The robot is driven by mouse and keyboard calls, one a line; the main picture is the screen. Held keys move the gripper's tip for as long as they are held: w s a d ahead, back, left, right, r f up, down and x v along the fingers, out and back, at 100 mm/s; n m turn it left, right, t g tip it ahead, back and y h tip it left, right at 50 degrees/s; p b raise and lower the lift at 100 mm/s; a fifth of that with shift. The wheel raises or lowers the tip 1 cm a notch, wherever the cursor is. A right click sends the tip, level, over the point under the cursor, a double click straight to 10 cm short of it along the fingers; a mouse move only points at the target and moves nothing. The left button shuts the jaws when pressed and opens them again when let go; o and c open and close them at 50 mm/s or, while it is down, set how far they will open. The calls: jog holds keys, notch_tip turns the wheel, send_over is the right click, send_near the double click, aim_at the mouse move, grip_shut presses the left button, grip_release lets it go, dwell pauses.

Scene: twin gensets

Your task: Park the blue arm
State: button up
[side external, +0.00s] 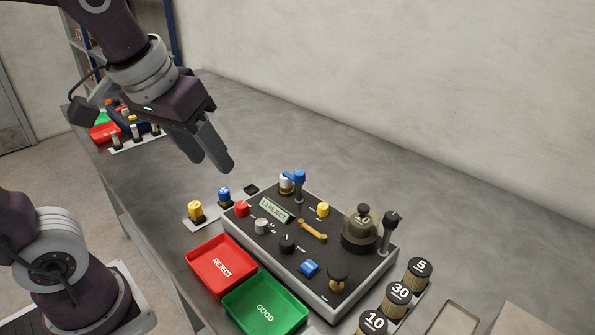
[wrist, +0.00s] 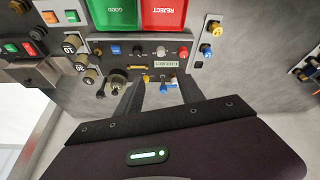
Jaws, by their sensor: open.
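The blue arm (side external: 299,178) is a small lever with a blue cap at the back left corner of the black control panel (side external: 345,262), beside a silver-topped knob (side external: 286,182). In the wrist view the blue cap (wrist: 164,88) shows between my fingers, near the panel's lower edge. My gripper (side external: 211,166) is open and empty. In the side view it hangs above and to the left of the blue arm, apart from it. The display reads something like "REJECT", too small to be sure.
A red REJECT tray (side external: 221,262) and a green GOOD tray (side external: 265,306) lie in front of the panel. A dark weight (side external: 361,228) and a black-topped lever (side external: 388,230) rise at its right. Yellow (side external: 195,211) and blue (side external: 224,195) pegs stand left. The table behind is clear.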

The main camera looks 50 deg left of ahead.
jog(key=w+f+n+g+y, duration=0.1)
jog(key=w+f+n, duration=0.2)
jog(key=w, duration=0.9)
jog(key=n+y, duration=0.1)
jog(key=n, duration=0.1)
send_near(299, 172)
jog(key=shift+n+g+y, duration=0.3)
jog(key=shift+n, duration=0.2)
jog(key=x, duration=0.8)
jog(key=shift+w+d+f, duration=0.25)
jog(key=shift+w, duration=0.1)
grip_shut()
